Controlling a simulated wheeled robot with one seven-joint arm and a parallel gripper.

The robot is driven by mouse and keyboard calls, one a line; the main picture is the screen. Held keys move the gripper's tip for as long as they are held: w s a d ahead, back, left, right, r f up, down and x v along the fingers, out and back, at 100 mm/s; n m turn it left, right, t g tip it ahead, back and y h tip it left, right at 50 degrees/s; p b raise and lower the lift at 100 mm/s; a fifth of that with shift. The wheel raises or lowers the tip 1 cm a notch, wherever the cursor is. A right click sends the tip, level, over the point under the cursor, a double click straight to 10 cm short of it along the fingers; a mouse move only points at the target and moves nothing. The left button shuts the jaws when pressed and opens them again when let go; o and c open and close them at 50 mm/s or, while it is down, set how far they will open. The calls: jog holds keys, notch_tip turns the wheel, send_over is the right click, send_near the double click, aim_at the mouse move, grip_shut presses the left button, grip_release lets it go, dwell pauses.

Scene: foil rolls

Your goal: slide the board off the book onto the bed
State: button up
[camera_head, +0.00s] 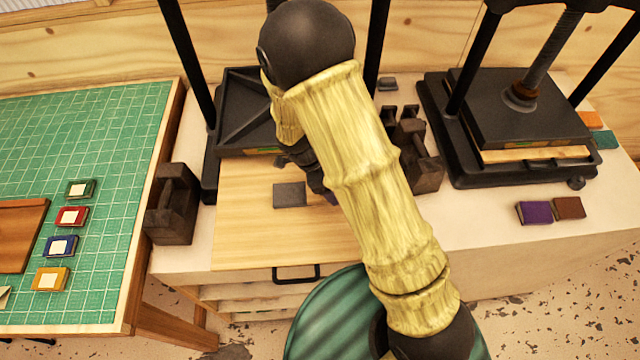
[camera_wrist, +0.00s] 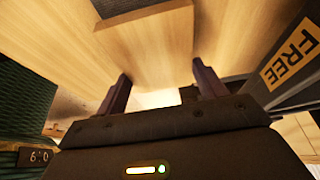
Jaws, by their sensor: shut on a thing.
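A wide pale wooden board (camera_head: 240,222) sticks out toward the front from under the dark platen (camera_head: 232,138) of the left press. A thin green and yellow strip, perhaps the book's edge, shows just under the platen; the book itself I cannot make out. The press bed is mostly hidden. A small grey square lies on the board.
A second press (camera_head: 515,110) stands right, with a board under its platen. Dark iron weights stand left (camera_head: 173,205) and right (camera_head: 420,160) of the board. A green mat (camera_head: 85,140) with small colored blocks lies on the left table. Purple and brown blocks lie front right.

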jog(key=shift+w+d+b, duration=0.1)
jog(key=shift+d+b, duration=0.2)
jog(key=shift+d, duration=1)
jog(key=o, duration=1.1)
jog(key=b+v, duration=0.3)
jog(key=v, duration=1.4)
jog(key=shift+w+a+r, duration=0.1)
jog(key=shift+r, duration=0.05)
